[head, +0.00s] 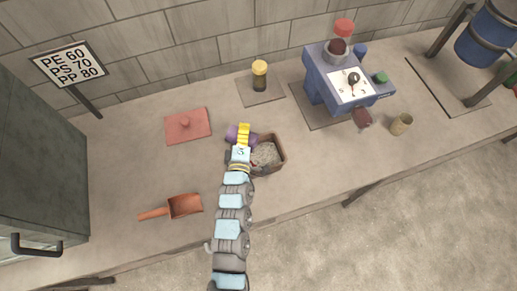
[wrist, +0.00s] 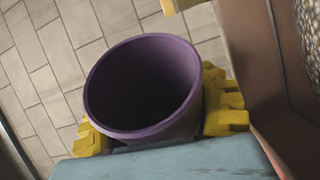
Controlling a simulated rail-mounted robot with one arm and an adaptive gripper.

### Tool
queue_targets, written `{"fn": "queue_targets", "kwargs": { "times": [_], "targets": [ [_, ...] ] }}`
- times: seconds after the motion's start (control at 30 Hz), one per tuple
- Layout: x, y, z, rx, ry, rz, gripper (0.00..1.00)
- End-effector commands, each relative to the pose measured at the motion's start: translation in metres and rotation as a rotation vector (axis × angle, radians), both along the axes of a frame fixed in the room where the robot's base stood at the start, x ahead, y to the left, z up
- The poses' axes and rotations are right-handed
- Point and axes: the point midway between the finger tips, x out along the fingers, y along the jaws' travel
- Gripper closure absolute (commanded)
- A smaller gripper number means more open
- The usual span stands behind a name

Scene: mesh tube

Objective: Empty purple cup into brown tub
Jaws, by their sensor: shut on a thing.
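A purple cup (head: 232,132) is held at the left edge of the brown tub. My gripper (head: 243,133), with yellow fingers, is shut on it. In the wrist view the purple cup (wrist: 145,85) sits between the yellow fingers of my gripper (wrist: 158,122), its mouth facing the camera. The inside that shows is dark, with no contents visible. The cup looks tilted; by how much I cannot tell. The brown tub (head: 280,146) holds grey granules and is partly hidden by my arm. Its wall (wrist: 255,60) and granules show at the right of the wrist view.
A red lid (head: 187,125) lies left of the tub and an orange scoop (head: 185,206) near the front. A yellow-capped jar (head: 260,76), a blue machine (head: 318,80) and a tan cup (head: 401,124) stand behind and right. A dark cabinet (head: 40,150) borders the left.

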Motion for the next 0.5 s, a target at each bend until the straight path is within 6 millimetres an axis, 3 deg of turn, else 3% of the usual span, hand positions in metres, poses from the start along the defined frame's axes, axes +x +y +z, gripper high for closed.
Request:
{"fn": "queue_targets", "kwargs": {
  "times": [0.03, 0.1, 0.5],
  "targets": [
    [0.0011, 0.0024, 0.0069, -0.047, 0.021, 0.002, 1.00],
    [0.0019, 0.0041, 0.0025, -0.101, 0.046, 0.003, 1.00],
    [0.0022, 0.0057, 0.0052, -0.182, 0.091, 0.004, 1.00]
  ]
}}
